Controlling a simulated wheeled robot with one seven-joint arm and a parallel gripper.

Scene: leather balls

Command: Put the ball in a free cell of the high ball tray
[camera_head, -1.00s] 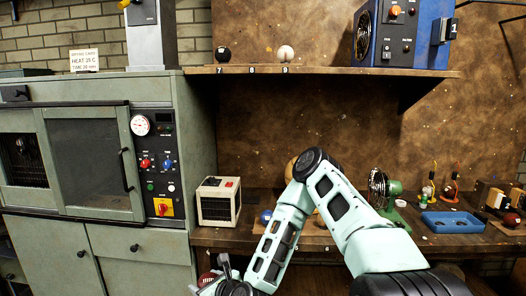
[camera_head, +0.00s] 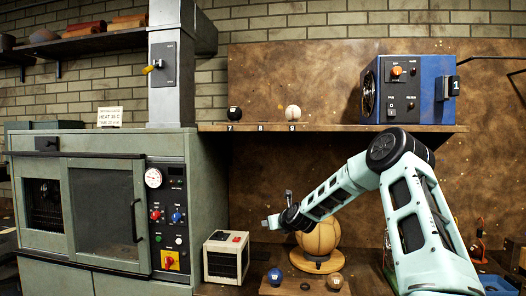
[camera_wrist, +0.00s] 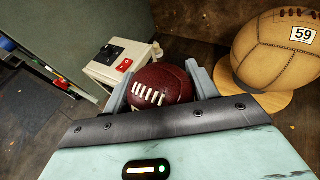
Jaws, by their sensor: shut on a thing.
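A dark red leather ball (camera_wrist: 160,86) with white laces sits between the two fingers of my gripper (camera_wrist: 162,88) in the wrist view. The fingers are shut on it. In the head view my gripper (camera_head: 268,222) points left above the bench, below the high shelf; the ball cannot be made out there. The high ball tray (camera_head: 262,127) lies along the shelf edge with cells marked 7, 8 and 9. A black ball (camera_head: 235,113) is at 7 and a white ball (camera_head: 293,113) is at 9. Cell 8 between them is empty.
A blue machine (camera_head: 412,90) stands on the shelf to the right. A large tan ball (camera_head: 322,238) on a stand, a cream box (camera_head: 226,257) and a low tray with a blue ball (camera_head: 275,275) and a brown ball (camera_head: 335,281) are below. A green oven (camera_head: 100,205) is left.

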